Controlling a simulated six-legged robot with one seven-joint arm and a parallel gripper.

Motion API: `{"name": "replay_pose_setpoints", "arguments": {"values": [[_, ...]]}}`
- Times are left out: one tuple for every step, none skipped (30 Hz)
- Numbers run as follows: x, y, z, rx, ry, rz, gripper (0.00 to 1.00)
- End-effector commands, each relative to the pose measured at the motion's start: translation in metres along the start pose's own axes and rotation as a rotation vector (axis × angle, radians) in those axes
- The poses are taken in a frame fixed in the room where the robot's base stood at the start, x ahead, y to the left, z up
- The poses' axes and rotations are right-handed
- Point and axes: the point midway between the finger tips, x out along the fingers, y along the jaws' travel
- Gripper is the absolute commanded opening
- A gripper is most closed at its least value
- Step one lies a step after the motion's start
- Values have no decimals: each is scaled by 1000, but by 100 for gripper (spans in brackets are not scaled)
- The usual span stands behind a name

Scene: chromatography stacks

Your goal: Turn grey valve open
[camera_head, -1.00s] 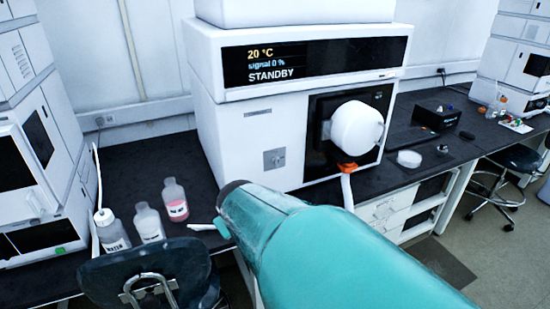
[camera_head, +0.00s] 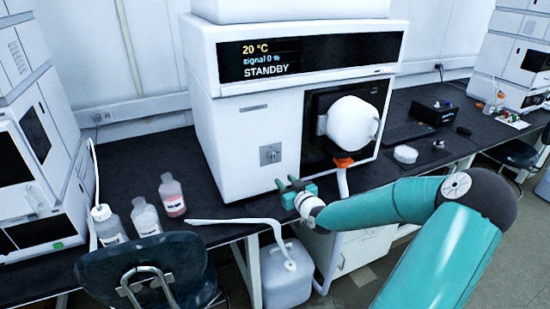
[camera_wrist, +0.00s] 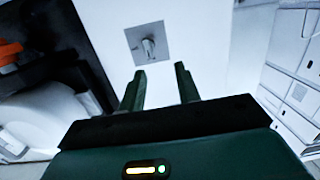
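The grey valve (camera_head: 271,154) is a small knob on a square grey plate on the white front of the instrument. It also shows in the wrist view (camera_wrist: 148,46), near the top centre, just beyond my fingertips. My gripper (camera_head: 290,183) is below and slightly right of the valve in the head view, apart from it. In the wrist view my gripper (camera_wrist: 160,72) has its two dark green fingers spread with nothing between them. The instrument's display (camera_head: 312,57) reads 20 °C, signal 0 %, STANDBY.
A white round housing (camera_head: 352,124) with an orange part sticks out right of the valve. Several bottles (camera_head: 145,219) stand on the bench at left. A chair (camera_head: 145,275) is in front. A white jug (camera_head: 287,280) with a tube stands below the bench edge.

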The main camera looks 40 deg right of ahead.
Motion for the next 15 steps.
{"name": "replay_pose_setpoints", "arguments": {"values": [[-3, 12, -4, 17, 39, 21, 33], [-4, 16, -6, 22, 57, 29, 33], [-5, 20, -9, 26, 75, 37, 33], [-5, 22, -10, 28, 84, 41, 33], [-5, 24, -11, 29, 90, 43, 33], [-3, 25, -12, 29, 95, 44, 33], [0, 24, -13, 29, 96, 44, 33], [3, 24, -13, 29, 95, 43, 33], [8, 23, -13, 29, 94, 41, 33], [13, 23, -14, 30, 94, 40, 33], [18, 23, -14, 30, 94, 40, 33], [25, 23, -15, 29, 94, 39, 33], [31, 23, -15, 30, 94, 40, 33], [37, 24, -15, 31, 93, 40, 33], [45, 23, -16, 31, 93, 39, 33]]}}
